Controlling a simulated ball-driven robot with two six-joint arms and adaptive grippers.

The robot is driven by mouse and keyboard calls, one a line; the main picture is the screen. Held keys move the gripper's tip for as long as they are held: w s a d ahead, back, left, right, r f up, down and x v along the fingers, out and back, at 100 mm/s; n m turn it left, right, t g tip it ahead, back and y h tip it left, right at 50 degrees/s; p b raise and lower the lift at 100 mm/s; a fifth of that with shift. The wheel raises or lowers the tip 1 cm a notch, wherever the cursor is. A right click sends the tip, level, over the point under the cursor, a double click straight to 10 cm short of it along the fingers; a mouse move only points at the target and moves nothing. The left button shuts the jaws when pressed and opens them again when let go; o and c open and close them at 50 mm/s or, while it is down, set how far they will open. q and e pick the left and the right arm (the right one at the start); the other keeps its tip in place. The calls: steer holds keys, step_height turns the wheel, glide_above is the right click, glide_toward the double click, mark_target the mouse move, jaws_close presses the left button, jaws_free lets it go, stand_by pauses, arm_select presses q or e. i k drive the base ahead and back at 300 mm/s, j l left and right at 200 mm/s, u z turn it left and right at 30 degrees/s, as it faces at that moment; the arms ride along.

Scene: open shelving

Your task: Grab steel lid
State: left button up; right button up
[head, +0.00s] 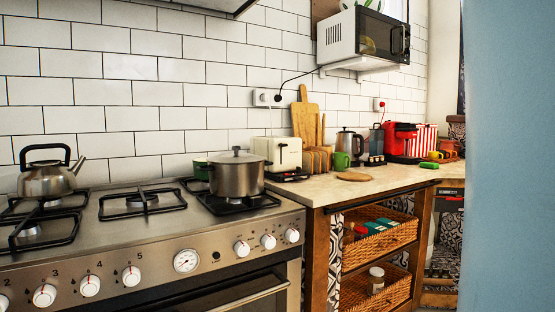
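The lid looks level and covers the pot. Neither of my grippers shows in the head view, so I cannot see where they are relative to the lid.
The stove (140,240) carries a steel kettle (48,173) at left. A cream toaster (278,153) stands close right of the pot. The counter (385,180) holds cutting boards, mugs and a red coffee machine (402,139). A blue wall (511,150) blocks the right side.

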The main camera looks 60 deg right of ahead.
mark_target(217, 158)
steer(key=z, duration=1.6)
steer(key=i+u, duration=0.1)
